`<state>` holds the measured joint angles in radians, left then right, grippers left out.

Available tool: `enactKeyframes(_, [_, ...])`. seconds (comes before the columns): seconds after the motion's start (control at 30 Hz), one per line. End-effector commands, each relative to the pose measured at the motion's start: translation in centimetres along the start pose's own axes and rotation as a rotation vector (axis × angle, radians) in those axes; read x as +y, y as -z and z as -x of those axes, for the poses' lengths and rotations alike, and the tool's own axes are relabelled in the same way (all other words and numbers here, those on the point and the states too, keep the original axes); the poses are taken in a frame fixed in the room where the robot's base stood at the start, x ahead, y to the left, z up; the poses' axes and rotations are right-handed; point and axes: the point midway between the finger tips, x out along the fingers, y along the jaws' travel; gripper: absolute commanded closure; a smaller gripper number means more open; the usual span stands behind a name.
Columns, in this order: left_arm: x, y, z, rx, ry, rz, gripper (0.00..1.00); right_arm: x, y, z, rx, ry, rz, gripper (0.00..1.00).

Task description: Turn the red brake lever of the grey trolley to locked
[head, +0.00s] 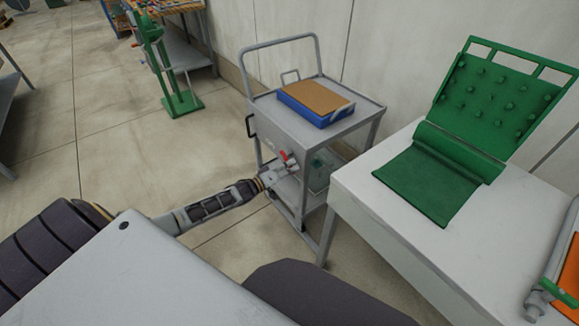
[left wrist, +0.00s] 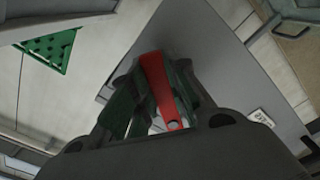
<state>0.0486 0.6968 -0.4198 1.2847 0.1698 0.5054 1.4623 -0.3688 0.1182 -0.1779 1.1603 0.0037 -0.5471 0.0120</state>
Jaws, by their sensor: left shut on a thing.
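The grey trolley (head: 298,133) stands against the wall in the middle of the head view. Its red brake lever (head: 284,157) is on the side panel facing me, just below the top. In the left wrist view the red lever (left wrist: 162,90) lies between the fingers. My left gripper (head: 278,172) reaches in from the left and is shut on the lever; the wrist view shows the gripper (left wrist: 160,105) around it. A white label (left wrist: 262,117) is on the panel near the lever, its text too small to read. My right gripper is not in view.
A blue box with a brown top (head: 315,101) sits on the trolley. A white table (head: 375,215) with a green mat (head: 430,180) and green pegged panel (head: 500,100) stands close on the right. A green stand (head: 180,103) is behind left. Floor left of the trolley is clear.

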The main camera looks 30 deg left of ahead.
Motion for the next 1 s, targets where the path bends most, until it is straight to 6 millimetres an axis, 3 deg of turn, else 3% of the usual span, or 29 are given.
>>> enactKeyframes(0.47, [1.1, 0.4, 0.0, 0.002, 0.000, 0.183, 1.00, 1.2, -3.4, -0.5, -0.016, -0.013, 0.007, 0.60])
enactKeyframes(1.0, [2.8, 1.1, 0.0, 0.002, 0.000, 0.548, 1.00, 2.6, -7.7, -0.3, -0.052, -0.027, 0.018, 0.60])
